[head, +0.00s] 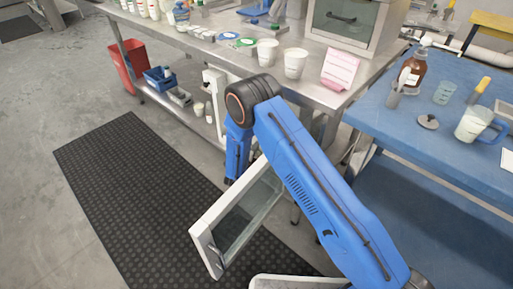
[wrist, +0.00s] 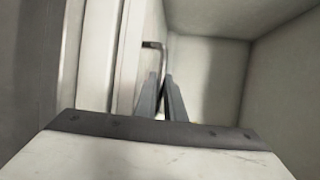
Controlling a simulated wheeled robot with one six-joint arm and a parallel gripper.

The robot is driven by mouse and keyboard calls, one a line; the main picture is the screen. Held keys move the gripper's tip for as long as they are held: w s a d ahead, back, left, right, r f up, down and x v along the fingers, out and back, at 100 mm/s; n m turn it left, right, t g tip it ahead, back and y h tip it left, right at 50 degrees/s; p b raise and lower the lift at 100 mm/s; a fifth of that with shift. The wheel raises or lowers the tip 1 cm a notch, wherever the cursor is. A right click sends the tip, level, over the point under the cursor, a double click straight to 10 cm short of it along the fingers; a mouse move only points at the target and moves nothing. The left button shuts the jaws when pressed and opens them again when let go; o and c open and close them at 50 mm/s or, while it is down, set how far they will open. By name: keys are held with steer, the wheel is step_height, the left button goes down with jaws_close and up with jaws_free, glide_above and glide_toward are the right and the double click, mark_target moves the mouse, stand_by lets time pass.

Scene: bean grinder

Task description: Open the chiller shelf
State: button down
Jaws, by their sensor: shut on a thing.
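A white-framed glass door (head: 205,238) stands at a slant in front of my arm in the head view, low over the black mat. It appears to belong to the chiller, whose body I cannot make out clearly. In the wrist view my gripper (wrist: 165,90) points into a pale, box-like space (wrist: 210,70), with its two dark fingers close together. A thin bent metal handle (wrist: 153,45) on a white panel (wrist: 130,60) shows at the fingertips, and the fingers are shut on it. The grip itself is partly hidden. In the head view the fingers are hidden.
A steel table (head: 225,48) with cups and a pink card (head: 340,68) stands behind my arm. A blue table (head: 435,115) with a brown bottle (head: 412,70) and a jug is at the right. The ribbed black mat (head: 125,175) and floor at left are clear.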

steer(key=s+a, duration=1.5)
steer(key=s, duration=0.5)
steer(key=shift+s+a, duration=0.2)
steer(key=shift+a, duration=0.2)
steer(key=c, duration=2.1)
jaws_free()
steer(key=v, duration=1.7)
steer(key=shift+s, duration=0.2)
steer(key=shift+s, duration=0.1)
